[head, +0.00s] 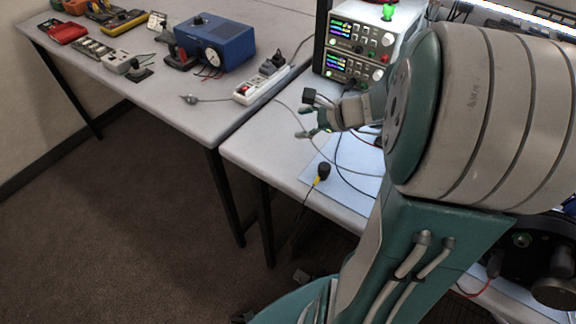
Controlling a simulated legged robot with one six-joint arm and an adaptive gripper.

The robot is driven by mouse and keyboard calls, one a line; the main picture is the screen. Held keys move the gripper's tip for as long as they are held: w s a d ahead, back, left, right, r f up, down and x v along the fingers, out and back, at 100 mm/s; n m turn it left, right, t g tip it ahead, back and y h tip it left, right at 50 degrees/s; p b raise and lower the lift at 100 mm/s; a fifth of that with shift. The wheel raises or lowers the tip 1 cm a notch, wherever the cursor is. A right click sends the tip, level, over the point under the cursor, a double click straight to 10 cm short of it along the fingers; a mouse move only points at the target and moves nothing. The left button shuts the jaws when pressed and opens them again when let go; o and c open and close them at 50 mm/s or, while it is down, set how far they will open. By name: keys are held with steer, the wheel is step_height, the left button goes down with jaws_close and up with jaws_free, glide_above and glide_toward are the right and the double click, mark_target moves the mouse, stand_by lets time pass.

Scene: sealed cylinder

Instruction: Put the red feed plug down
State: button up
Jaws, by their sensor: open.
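My gripper (305,116) is over the left part of the right-hand table in the head view. Its fingers are spread apart, and I see nothing held between them. A red feed plug cannot be made out for certain. A small bit of red shows beside my wrist, partly hidden by it. A black plug or connector with a yellow collar (322,172) stands near the table's front edge, below my gripper and apart from it. A dark cable runs down from it over the edge.
Two stacked bench instruments (352,48) stand behind my gripper. A white power strip (262,84) and a blue box (215,42) are on the left table (190,115). Loose cables cross a pale mat (350,160). My arm hides much of the right side.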

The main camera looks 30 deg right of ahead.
steer(key=s+a+r+n+g, duration=0.35)
steer(key=s+a+n, duration=0.25)
steer(key=a+n, duration=0.45)
steer(key=s+a+r+n+h, duration=0.1)
steer(key=s+n+h, duration=0.2)
steer(key=n, duration=0.3)
steer(key=s+a+r+n+h, duration=0.2)
steer(key=s+n, duration=0.4)
steer(key=shift+s+r+h, duration=0.3)
steer(key=shift+h, duration=0.1)
